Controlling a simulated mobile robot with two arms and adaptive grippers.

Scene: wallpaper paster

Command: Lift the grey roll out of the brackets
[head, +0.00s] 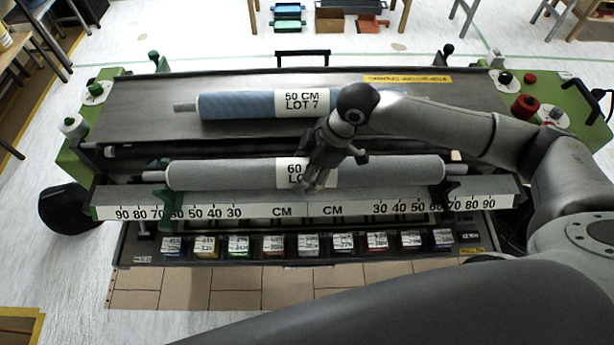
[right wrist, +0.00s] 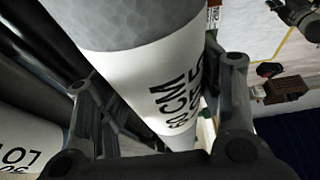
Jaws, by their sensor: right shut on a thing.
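The grey roll (head: 235,175) with a white "60 CM" label lies level across the front of the machine. Its thin core ends stick out on both sides. In the right wrist view, the fingers stand either side of the labelled roll (right wrist: 140,75). My left gripper is not in view.
A blue roll (head: 235,105) marked "50 CM LOT 7" lies behind on the machine's dark top. A white number scale (head: 255,212) runs in front of the grey roll. Several small coloured boxes (head: 238,245) line the front tray. A red knob (head: 525,107) is at the right.

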